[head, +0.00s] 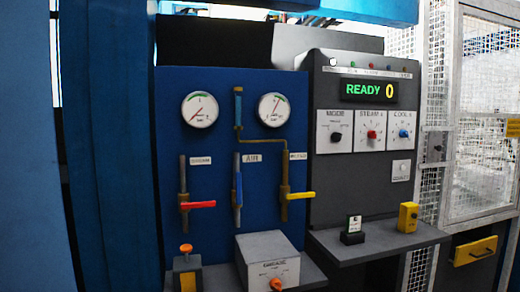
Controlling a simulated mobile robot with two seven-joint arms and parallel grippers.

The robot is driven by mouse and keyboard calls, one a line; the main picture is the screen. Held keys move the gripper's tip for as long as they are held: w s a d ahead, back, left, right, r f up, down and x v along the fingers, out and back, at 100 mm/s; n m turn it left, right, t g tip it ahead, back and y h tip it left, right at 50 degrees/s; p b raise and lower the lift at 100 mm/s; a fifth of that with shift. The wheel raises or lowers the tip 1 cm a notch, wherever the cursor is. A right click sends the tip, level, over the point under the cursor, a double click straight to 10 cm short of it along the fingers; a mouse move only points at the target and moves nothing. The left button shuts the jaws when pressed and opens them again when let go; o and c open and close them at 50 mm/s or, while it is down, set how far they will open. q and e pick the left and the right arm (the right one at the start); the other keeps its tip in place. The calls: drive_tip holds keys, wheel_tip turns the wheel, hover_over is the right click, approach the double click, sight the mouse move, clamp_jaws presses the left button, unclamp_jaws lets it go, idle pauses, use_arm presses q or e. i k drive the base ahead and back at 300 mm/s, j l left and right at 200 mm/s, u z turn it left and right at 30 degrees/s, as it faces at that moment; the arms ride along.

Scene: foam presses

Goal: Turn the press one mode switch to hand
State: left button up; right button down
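The mode switch (336,137) is a black knob on a white plate labelled MODE. It is the leftmost of three knobs on the grey control panel (328,185) in the head view. The way its pointer is set is too small to read for sure. The panel's display (376,91) reads READY 0 in green and yellow. Neither of my grippers shows in the head view.
A blue board left of the panel carries two gauges and pipes with red, blue and yellow valve handles (298,195). A shelf (380,240) below the panel juts out, holding a small dark stand and a yellow box (408,217). A white mesh fence (480,130) stands at right.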

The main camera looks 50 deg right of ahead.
sight(336, 138)
drive_tip(key=z, duration=2.05)
